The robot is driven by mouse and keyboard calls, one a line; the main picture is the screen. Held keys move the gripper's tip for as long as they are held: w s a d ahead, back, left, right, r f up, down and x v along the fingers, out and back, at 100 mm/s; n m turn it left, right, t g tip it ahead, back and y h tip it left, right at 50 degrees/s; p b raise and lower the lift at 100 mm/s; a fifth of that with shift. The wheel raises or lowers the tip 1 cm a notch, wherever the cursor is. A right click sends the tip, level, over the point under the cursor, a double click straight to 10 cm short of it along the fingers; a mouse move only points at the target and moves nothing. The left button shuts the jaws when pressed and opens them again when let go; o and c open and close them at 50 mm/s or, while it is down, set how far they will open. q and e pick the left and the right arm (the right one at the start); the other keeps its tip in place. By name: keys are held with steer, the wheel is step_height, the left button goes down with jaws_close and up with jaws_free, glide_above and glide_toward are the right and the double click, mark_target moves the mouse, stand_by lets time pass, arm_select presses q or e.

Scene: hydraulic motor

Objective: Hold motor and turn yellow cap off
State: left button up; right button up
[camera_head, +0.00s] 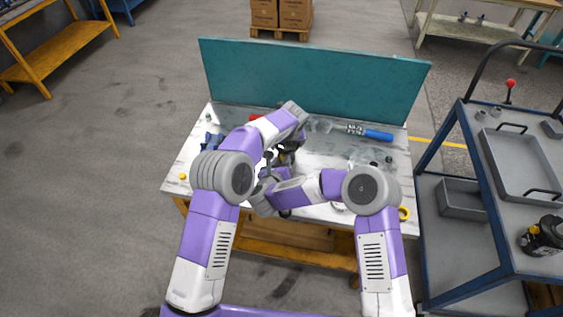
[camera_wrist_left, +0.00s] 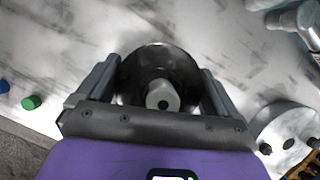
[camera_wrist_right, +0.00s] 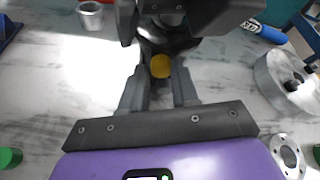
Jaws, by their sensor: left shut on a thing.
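The motor is a dark round body (camera_wrist_left: 160,75) with a pale central shaft end in the left wrist view. My left gripper (camera_wrist_left: 160,88) is shut on it, one finger on each side. In the head view the motor (camera_head: 287,156) is small and partly covered by my arms. The yellow cap (camera_wrist_right: 160,66) shows in the right wrist view, below the dark motor body. My right gripper (camera_wrist_right: 160,82) has its fingers narrowly apart on either side of the cap. I cannot tell whether they touch it. In the head view my right gripper (camera_head: 266,180) is close to the motor.
A marbled workbench (camera_head: 320,160) has a teal back panel (camera_head: 310,82). A blue-handled tool (camera_head: 378,135) lies at the back right and a yellow ring (camera_head: 404,213) at the front right. A round metal part (camera_wrist_right: 285,80) stands nearby. A cart (camera_head: 515,170) stands right of the bench.

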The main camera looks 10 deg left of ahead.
steer(key=shift+w+d+r, duration=0.1)
steer(key=shift+r, duration=0.2)
steer(key=shift+s+d+f, duration=0.25)
steer(key=shift+f, duration=0.05)
steer(key=shift+d+f, duration=0.1)
steer(key=shift+d+f+m+y, duration=0.15)
steer(key=shift+m+y, duration=0.55)
steer(key=shift+m, duration=0.4)
steer(key=shift+m+y, duration=0.8)
steer(key=shift+m, duration=0.2)
steer(key=shift+s+a+f, duration=0.1)
steer(key=shift+a, duration=0.3)
jaws_close()
